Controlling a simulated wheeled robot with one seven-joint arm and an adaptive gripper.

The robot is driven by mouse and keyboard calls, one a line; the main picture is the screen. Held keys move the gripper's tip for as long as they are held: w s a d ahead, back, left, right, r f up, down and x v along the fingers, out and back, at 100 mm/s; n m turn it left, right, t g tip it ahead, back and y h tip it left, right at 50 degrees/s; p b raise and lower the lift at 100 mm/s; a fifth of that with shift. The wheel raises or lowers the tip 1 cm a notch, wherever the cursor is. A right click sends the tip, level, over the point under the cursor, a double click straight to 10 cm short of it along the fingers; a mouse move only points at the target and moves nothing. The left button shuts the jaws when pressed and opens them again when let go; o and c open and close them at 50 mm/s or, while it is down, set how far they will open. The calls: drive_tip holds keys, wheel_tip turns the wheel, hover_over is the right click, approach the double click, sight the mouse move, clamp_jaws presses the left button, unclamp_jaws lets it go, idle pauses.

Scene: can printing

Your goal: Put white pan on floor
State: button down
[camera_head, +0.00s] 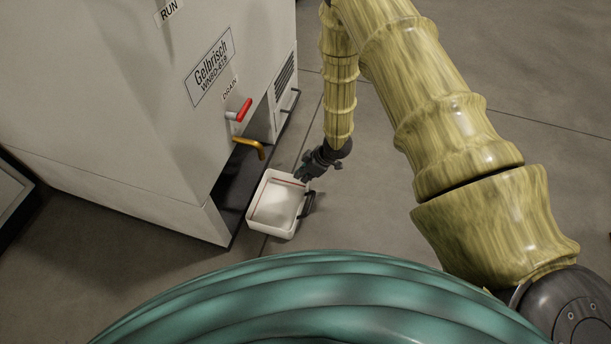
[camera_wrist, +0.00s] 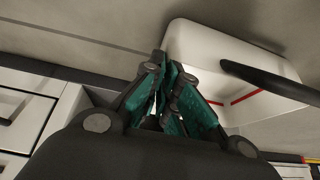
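The white pan (camera_head: 272,207) is a shallow rectangular tray with a red line inside and a black handle on its right side. In the head view it is low beside the machine, below the drain tap; I cannot tell whether it touches the floor. My gripper (camera_head: 304,172) is at the pan's far right corner. In the wrist view the green-padded fingers (camera_wrist: 169,72) are close together and overlap the end of the white pan (camera_wrist: 205,45), apparently pinching its rim. The fingers hide the contact spot. The black handle (camera_wrist: 265,80) is clear of them, to the right.
The large white machine (camera_head: 165,130) stands on the left, with a red-handled valve (camera_head: 243,110) and a yellow-handled lever (camera_head: 249,146) sticking out above the pan. Its dark base (camera_head: 238,185) is beside the pan. Bare grey floor (camera_head: 370,215) lies to the right.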

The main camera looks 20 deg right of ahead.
drive_tip(key=c, duration=2.1)
unclamp_jaws()
drive_tip(key=shift+f, duration=0.15)
drive_tip(key=o, duration=0.5)
drive_tip(key=shift+c, duration=0.2)
drive_tip(key=p+v, duration=0.7)
drive_tip(key=v, duration=0.5)
drive_tip(key=s+m+g+h, duration=0.1)
drive_tip(key=s+m, duration=0.4)
drive_tip(key=s, duration=1.1)
drive_tip(key=s+f+m+g+h, duration=0.1)
drive_tip(key=s+m+h, duration=0.2)
drive_tip(key=s, duration=1.4)
drive_tip(key=m, duration=0.3)
drive_tip(key=shift+s+a+f+m+g+h, duration=0.25)
drive_tip(key=shift+s+a+m+g+h, duration=0.05)
drive_tip(key=shift+s+g+h, duration=0.1)
